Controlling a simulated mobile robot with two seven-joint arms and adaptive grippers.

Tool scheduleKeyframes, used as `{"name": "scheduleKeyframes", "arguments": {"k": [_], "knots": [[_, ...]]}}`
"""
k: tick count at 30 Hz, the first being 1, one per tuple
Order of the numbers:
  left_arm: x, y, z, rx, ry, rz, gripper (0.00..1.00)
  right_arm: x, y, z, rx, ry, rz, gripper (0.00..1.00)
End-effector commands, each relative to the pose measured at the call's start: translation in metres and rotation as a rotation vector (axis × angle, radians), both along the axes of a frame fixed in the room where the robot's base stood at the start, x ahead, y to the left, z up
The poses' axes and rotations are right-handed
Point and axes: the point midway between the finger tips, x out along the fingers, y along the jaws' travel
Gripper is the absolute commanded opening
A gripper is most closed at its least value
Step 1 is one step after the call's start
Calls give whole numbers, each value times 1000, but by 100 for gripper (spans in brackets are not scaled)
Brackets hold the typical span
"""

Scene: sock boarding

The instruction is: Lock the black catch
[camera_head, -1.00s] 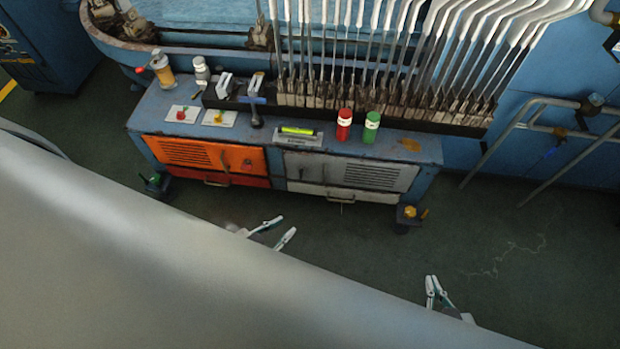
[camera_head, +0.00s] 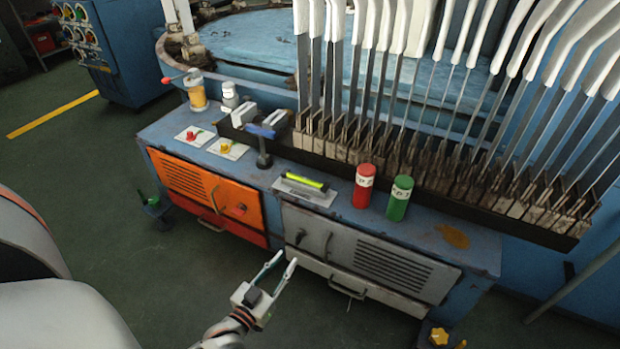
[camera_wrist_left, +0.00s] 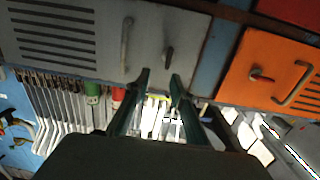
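The black catch (camera_head: 300,236) is a small dark lever on the grey door (camera_head: 378,260), near its left edge in the head view. In the left wrist view, which looks upside down, the catch (camera_wrist_left: 168,57) stands roughly upright beside the door handle (camera_wrist_left: 127,45). My left gripper (camera_head: 287,258) is open and empty, in front of the cabinet just below the catch in the head view. In the left wrist view its fingertips (camera_wrist_left: 160,78) are close to the catch, but I cannot tell the gap. My right gripper is not in view.
An orange door (camera_head: 205,190) with a red catch (camera_head: 239,210) is left of the grey one. A long rack of white-topped boards stands behind. The floor ahead is free.

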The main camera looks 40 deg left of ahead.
Motion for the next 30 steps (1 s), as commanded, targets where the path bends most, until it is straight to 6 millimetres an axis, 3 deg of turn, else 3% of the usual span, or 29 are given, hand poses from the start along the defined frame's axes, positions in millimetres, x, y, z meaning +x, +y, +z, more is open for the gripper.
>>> {"name": "scheduleKeyframes", "arguments": {"k": [1,2,8,21,30], "knots": [[-5,6,-19,-4,4,16,24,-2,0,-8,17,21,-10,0],[-2,8,-20,-5,-7,23,24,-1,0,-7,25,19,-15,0],[13,16,-17,-9,-41,42,24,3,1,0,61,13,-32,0],[72,30,-17,-9,-40,42,24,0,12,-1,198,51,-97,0],[83,32,-15,-9,-41,42,24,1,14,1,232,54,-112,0]]}}
